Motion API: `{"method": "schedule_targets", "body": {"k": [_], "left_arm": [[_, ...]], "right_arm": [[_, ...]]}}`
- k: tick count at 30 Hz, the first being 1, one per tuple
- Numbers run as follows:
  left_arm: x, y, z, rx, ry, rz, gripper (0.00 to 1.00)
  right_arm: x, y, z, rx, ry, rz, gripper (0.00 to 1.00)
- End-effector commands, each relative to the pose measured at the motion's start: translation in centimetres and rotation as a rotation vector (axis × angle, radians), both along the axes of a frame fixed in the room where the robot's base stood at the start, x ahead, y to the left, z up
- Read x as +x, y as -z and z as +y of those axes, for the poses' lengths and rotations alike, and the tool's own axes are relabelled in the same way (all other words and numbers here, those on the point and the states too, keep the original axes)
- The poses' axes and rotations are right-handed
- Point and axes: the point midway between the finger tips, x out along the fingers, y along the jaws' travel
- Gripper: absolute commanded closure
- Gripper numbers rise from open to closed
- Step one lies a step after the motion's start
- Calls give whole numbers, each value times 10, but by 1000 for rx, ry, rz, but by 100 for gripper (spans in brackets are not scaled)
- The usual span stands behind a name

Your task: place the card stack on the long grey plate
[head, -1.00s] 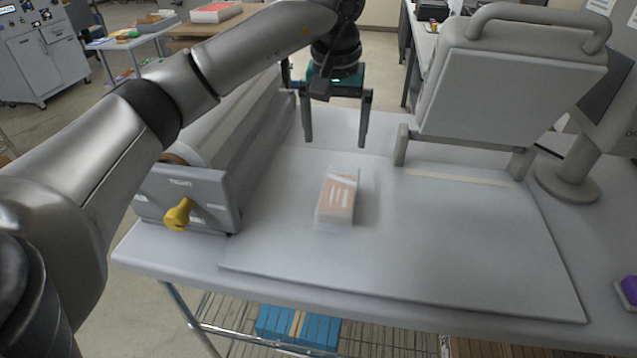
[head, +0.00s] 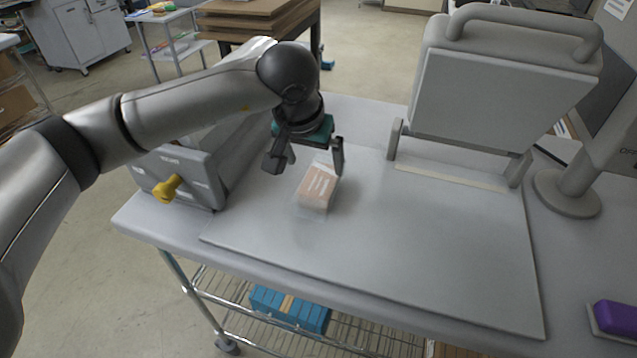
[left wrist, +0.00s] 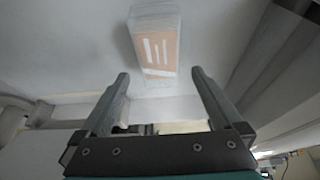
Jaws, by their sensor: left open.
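The card stack (head: 316,190) has an orange-brown printed face with white lines and a clear wrap. It lies on the long grey plate (head: 420,250), toward the plate's left part. My left gripper (head: 308,165) is open and empty just behind and above the stack. In the left wrist view the stack (left wrist: 155,45) shows beyond and between the two open fingers (left wrist: 158,85), apart from them. My right gripper is not in view.
A grey machine with a yellow knob (head: 168,187) stands left of the plate. A raised grey press with a handle (head: 500,80) stands behind it. A purple block (head: 616,317) lies at the right. The plate's front and middle are clear.

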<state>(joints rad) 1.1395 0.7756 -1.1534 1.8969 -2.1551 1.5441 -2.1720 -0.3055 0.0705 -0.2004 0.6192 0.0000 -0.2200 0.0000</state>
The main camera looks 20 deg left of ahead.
Motion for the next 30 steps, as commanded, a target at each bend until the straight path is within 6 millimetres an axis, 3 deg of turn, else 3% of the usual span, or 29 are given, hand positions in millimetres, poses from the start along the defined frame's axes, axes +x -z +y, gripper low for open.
{"method": "schedule_targets", "body": {"k": [3,11,21,30], "left_arm": [[8,19,-1,-1,-2,1,0],[15,37,-1,0,0,1,0],[30,77,-3,0,-1,0,0],[32,83,-3,0,0,-1,0]], "right_arm": [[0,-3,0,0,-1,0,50],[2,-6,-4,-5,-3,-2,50],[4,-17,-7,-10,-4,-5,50],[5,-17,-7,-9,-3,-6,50]]}}
